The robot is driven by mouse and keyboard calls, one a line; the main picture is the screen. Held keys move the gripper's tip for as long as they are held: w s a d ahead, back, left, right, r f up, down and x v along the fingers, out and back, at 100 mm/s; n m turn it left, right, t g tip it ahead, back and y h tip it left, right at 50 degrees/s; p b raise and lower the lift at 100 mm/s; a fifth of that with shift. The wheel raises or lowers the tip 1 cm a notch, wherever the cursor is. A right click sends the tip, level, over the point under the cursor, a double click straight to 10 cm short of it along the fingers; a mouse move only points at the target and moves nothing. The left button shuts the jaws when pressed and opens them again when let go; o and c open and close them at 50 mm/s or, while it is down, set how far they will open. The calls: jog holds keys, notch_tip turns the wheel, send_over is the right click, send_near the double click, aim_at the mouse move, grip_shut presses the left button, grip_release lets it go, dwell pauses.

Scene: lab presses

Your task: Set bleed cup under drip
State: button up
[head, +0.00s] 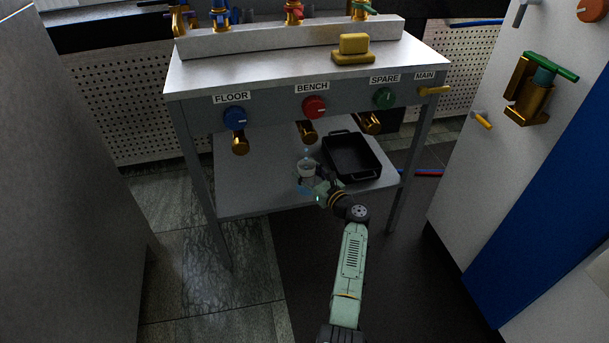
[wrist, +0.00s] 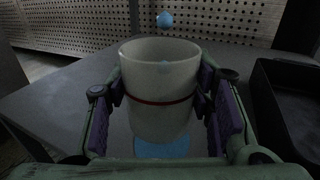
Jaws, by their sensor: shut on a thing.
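The bleed cup (head: 306,170) is a small pale cup over the grey lower shelf, below the BENCH outlet (head: 307,132). My gripper (head: 312,182) is shut on it. In the wrist view the cup (wrist: 160,85) is upright, off-white with a thin red line, between the purple finger pads. A blue drop (head: 306,151) hangs in the air between outlet and cup; in the wrist view the drop (wrist: 165,19) shows above the cup's far rim. A blue patch (wrist: 161,147) lies on the shelf at the near side of the cup. I cannot tell whether the cup touches the shelf.
A black tray (head: 351,157) stands on the shelf right of the cup. Blue FLOOR (head: 235,117), red BENCH (head: 314,107) and green SPARE (head: 383,97) knobs line the panel above. The FLOOR outlet (head: 240,144) and SPARE outlet (head: 369,123) hang either side. The shelf's left part is clear.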

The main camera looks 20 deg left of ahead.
aim_at(306, 179)
jog(key=shift+w+a, duration=0.15)
jog(key=shift+w, duration=0.15)
notch_tip(306, 179, down, 4)
jog(key=b, duration=0.3)
jog(key=shift+r+b, duration=0.2)
jog(key=shift+b, duration=0.1)
jog(key=shift+f, duration=0.25)
jog(key=o, duration=1.2)
jog(key=shift+c, duration=0.2)
jog(key=shift+r, duration=0.1)
jog(key=shift+r, duration=0.15)
